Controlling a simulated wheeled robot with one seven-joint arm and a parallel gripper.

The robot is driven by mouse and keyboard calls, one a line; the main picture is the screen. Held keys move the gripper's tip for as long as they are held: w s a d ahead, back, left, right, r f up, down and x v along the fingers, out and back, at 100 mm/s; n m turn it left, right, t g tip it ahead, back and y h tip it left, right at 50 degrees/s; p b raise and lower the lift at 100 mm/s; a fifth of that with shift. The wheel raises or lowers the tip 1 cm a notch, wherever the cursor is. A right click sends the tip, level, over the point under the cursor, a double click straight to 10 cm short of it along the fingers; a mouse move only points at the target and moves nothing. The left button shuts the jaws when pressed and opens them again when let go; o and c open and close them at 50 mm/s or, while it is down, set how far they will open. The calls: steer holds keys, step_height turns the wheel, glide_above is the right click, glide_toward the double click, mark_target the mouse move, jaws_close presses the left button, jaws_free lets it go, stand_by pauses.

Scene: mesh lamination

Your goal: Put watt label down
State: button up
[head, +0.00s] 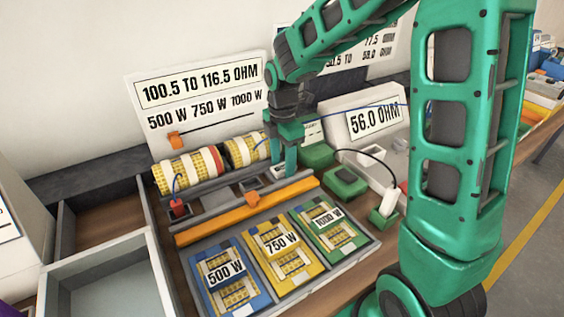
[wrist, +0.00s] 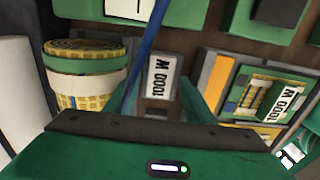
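A small white label reading 1000 W (wrist: 161,80) lies between the fingers of my gripper (wrist: 160,98) in the wrist view, with a narrow gap showing on either side. In the head view the gripper (head: 279,167) points down at the grey fixture, just behind the orange bar. A small pale plate, likely the same label (head: 278,172), shows between the fingertips low in the fixture. The fingers look apart and open around it. Whether the label rests fully flat cannot be told.
Blue 500 W (head: 230,290), yellow 750 W (head: 272,252) and green 1000 W (head: 328,230) trays stand in front of the orange bar (head: 245,211). Yellow-banded cylinders (head: 187,168) lie left of the gripper. A 56.0 OHM meter (head: 370,118) and green blocks (head: 345,182) stand right. A blue cable passes close.

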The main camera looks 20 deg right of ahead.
mark_target(282, 167)
steer(key=shift+r, duration=0.15)
step_height(282, 167, up, 12)
stand_by(0.6)
steer(key=s+d+m, duration=1.4)
steer(key=s, duration=0.1)
steer(key=s+d+f+m, duration=0.2)
steer(key=s+m, duration=0.4)
steer(key=s, duration=0.1)
steer(key=s+d+f+m, duration=0.2)
steer(key=s+f+m, duration=0.1)
steer(key=s+m, duration=0.3)
steer(key=shift+s+m, duration=0.3)
steer(key=shift+s, duration=0.35)
